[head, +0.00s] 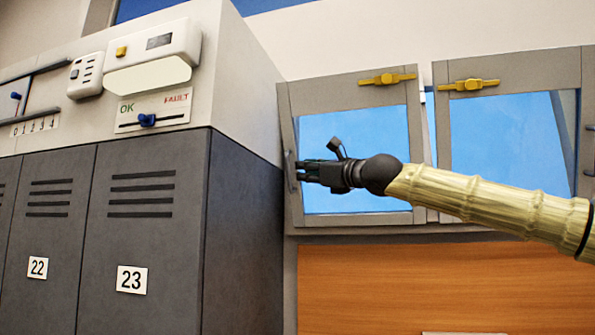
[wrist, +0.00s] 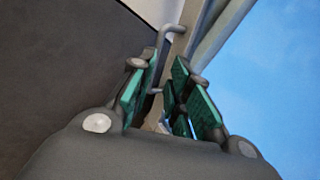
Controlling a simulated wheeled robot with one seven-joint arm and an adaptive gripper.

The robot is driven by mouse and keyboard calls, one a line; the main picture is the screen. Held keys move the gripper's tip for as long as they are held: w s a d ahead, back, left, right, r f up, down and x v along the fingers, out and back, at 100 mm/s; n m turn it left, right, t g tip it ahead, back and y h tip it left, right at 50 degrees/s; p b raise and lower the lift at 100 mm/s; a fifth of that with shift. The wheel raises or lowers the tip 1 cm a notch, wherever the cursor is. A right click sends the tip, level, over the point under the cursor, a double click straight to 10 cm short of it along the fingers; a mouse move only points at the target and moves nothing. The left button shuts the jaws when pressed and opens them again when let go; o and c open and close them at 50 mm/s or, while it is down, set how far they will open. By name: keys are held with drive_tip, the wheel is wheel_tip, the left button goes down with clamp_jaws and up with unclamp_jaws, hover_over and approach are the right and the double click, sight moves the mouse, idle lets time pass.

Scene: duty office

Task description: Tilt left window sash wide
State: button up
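The left window sash (head: 352,90) has a grey frame and a blue pane, with a yellow latch (head: 387,79) lying across its top rail. Its grey handle (head: 291,172) is on the left stile; the curved bar also shows in the wrist view (wrist: 163,42). My gripper (head: 302,171) reaches in from the right, in front of the pane, with its fingers at the handle. In the wrist view the green-padded fingers (wrist: 158,88) are apart, with the handle bar at and partly between their tips. I cannot tell whether they touch it. A narrow gap shows beside the sash's right edge.
A right sash (head: 440,140) with its own yellow latch (head: 469,85) stands close beside. Dark lockers (head: 243,230) stand close left of the handle, under a panel (head: 153,110) with a blue slider. Wooden panelling (head: 400,290) is below the windows.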

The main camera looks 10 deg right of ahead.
drive_tip(key=shift+v, duration=2.1)
drive_tip(key=shift+f, duration=0.1)
